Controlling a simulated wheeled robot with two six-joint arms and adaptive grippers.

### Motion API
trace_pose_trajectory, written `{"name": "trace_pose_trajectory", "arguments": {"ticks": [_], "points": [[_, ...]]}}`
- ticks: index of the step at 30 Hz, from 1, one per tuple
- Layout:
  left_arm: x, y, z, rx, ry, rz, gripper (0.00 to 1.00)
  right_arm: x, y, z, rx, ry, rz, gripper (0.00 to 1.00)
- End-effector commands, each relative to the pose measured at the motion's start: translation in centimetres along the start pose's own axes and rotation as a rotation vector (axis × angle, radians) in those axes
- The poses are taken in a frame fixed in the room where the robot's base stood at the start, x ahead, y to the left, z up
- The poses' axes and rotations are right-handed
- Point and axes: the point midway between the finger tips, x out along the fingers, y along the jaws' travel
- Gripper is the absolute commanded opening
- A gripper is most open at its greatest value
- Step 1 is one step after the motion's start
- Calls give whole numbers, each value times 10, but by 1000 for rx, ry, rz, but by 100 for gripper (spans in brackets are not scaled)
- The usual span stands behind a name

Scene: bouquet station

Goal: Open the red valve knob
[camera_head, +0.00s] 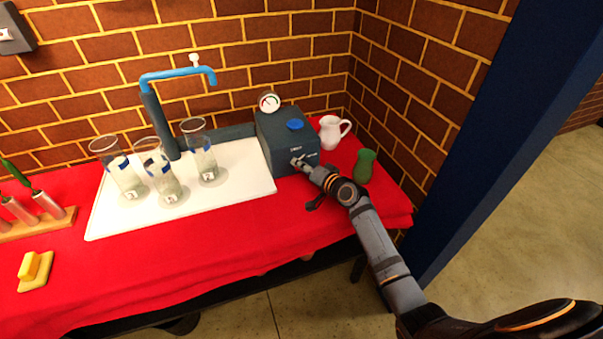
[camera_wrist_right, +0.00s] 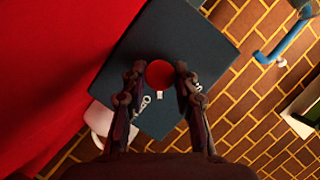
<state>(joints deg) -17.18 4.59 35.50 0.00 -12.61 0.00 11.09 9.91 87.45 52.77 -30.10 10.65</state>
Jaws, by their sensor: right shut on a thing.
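The red valve knob (camera_wrist_right: 159,74) sits on the face of a dark blue-grey box and shows between my right gripper's fingers in the wrist view. The box (camera_head: 274,134) stands at the back right of the table in the head view, with a gauge (camera_head: 269,102) and a blue cap (camera_head: 295,124) on top. My right gripper (camera_head: 300,163) is at the box's front face, shut on the knob, and hides it in the head view. The box also fills the middle of the wrist view (camera_wrist_right: 205,45). My left gripper is not in view.
A white pitcher (camera_head: 329,133) and a green vase (camera_head: 364,166) stand right of the box, close to my right arm. Several glass cylinders stand on a white tray (camera_head: 238,187) below a blue faucet (camera_head: 178,73).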

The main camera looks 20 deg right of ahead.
Motion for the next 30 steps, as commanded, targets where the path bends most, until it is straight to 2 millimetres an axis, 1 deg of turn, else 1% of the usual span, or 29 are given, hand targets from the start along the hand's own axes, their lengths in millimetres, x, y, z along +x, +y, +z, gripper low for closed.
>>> {"name": "trace_pose_trajectory", "arguments": {"ticks": [1,10,11,12,13,18,24,30], "points": [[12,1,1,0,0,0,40,2,6,3,37,2,-17,0],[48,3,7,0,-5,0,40,2,7,3,292,1,-123,0],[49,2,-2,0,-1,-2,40,2,7,3,316,1,-132,0],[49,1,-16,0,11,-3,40,2,7,3,346,1,-145,0],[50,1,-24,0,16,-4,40,2,7,4,368,1,-154,0],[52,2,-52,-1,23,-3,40,2,7,3,476,1,-198,0],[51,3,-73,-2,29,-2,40,1,6,2,562,1,-233,0],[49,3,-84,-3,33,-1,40,1,5,2,608,1,-252,0]]}}
